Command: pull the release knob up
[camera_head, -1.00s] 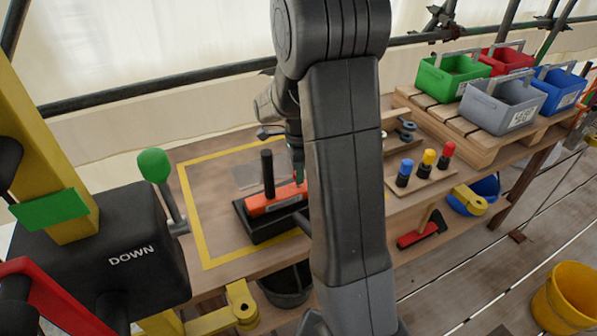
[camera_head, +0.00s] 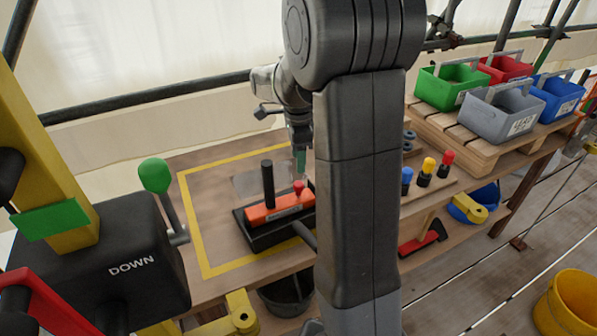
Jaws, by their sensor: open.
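The release knob (camera_head: 298,187) is a small red knob at the right end of an orange block (camera_head: 272,211). The block sits on a black base (camera_head: 252,241) and has an upright black post (camera_head: 267,182) at its left. My gripper (camera_head: 301,172) hangs pointing down just above and behind the knob, close to it. It is open, though its fingers are small and partly merge with a greenish shape. I cannot tell whether they touch the knob. My arm hides the area to the right of the block.
Yellow tape outlines the wooden bench (camera_head: 195,165) around the device. A green-knobbed lever (camera_head: 155,176) stands at left beside a black box marked DOWN (camera_head: 120,265). Blue, yellow and red pegs (camera_head: 426,172) and several coloured bins (camera_head: 500,108) are at right. A black bucket (camera_head: 287,292) is below.

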